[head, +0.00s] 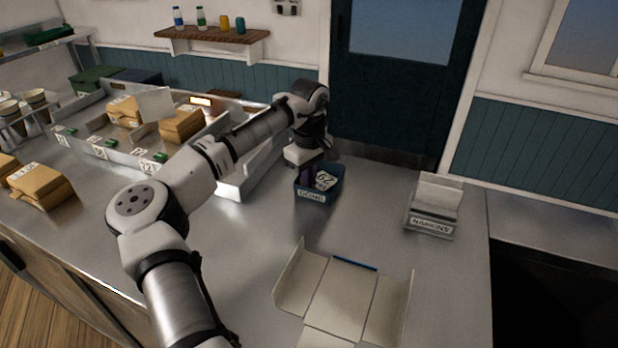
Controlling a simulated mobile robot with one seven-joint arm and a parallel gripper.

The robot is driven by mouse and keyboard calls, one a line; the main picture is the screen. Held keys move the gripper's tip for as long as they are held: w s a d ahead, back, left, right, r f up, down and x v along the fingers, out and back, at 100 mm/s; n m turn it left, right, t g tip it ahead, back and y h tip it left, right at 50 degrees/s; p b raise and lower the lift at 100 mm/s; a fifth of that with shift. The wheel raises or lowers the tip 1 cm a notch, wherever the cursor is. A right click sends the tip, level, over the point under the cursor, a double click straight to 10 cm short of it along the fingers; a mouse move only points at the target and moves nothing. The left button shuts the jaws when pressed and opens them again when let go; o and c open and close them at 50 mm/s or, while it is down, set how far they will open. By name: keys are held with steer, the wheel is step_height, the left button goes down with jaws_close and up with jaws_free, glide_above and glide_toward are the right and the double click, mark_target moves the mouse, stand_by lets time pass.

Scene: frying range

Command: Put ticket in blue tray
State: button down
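The blue tray (298,192) is a small dark-blue open bin with a white label on its front, standing on the steel counter. A white ticket (326,180) with dark digits shows inside the tray's rim, tilted, at its right side. My gripper (307,174) points down into the left part of the tray, just left of the ticket. Its fingertips are small and dark and partly hidden by the tray wall. I cannot tell whether it is open or shut, or whether it touches the ticket.
A napkin holder (432,218) stands to the right. An open, unfolded carton (345,295) lies in front. Behind my arm, a steel rack (110,152) holds brown boxes, with numbered cards along its front. More brown packets (42,187) lie at far left. Counter around the tray's front is clear.

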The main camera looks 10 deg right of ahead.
steer(key=shift+f, duration=0.5)
steer(key=c, duration=1.9)
jaws_free()
steer(key=shift+c, duration=0.2)
steer(key=shift+r, duration=0.1)
step_height(320, 180, up, 12)
steer(key=b, duration=0.2)
steer(key=shift+b, duration=0.3)
